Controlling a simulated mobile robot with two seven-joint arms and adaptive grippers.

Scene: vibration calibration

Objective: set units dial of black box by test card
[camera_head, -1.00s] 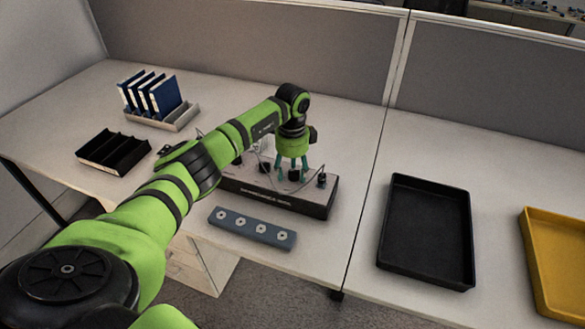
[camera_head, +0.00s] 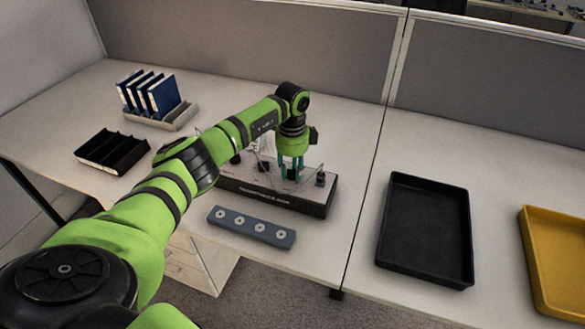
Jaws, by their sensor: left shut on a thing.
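The black box (camera_head: 305,206) lies on the left desk, with a pale top panel, black dials and a few wires. A dial (camera_head: 321,178) stands free near its right end, and another (camera_head: 263,166) shows left of my gripper. My left gripper (camera_head: 291,174) points down over the right part of the panel, its teal fingers shut on a black dial (camera_head: 292,176). The arm hides the left part of the box. I cannot make out a test card or any dial markings. My right gripper is not in view.
A blue-grey bar with several round white spots (camera_head: 251,227) lies in front of the box. A black divided tray (camera_head: 112,152) and a rack of blue binders (camera_head: 160,115) stand left. A black tray (camera_head: 426,230) and a yellow tray (camera_head: 560,260) lie right.

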